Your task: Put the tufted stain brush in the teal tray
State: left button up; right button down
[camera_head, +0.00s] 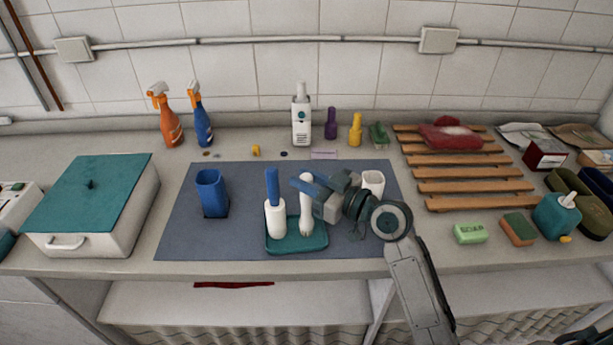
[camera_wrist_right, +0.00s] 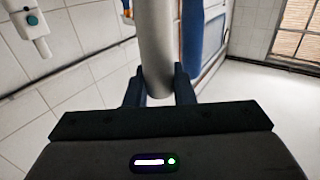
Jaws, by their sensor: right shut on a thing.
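The teal tray (camera_head: 297,249) lies on the blue-grey mat near the counter's front edge. The tufted stain brush (camera_head: 306,222) is white and roughly upright, with its bristle end down over the right part of the tray. I cannot tell whether the bristles touch the tray. My right gripper (camera_head: 309,187) is shut around its pale handle, which also shows between the fingers in the right wrist view (camera_wrist_right: 156,45). A white brush-like thing with a blue handle (camera_head: 274,216) stands upright on the tray's left part, close beside it. My left gripper is not in view.
A blue cup (camera_head: 212,192) stands left on the mat (camera_head: 180,235), and a white cup (camera_head: 373,182) stands behind my right wrist. A lidded white box (camera_head: 90,205) is far left. A wooden rack (camera_head: 470,187), soap (camera_head: 470,233) and sponge (camera_head: 518,229) are right. The mat's left front is clear.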

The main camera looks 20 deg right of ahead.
jog(key=shift+f, duration=0.2)
jog(key=c, duration=1.2)
grip_release()
jog(key=shift+r, duration=0.1)
jog(key=shift+c, duration=0.2)
jog(key=shift+r, duration=0.15)
jog(key=shift+s+d, duration=0.15)
jog(key=b+v, duration=0.3)
jog(key=v, duration=0.8)
jog(key=shift+s, duration=0.2)
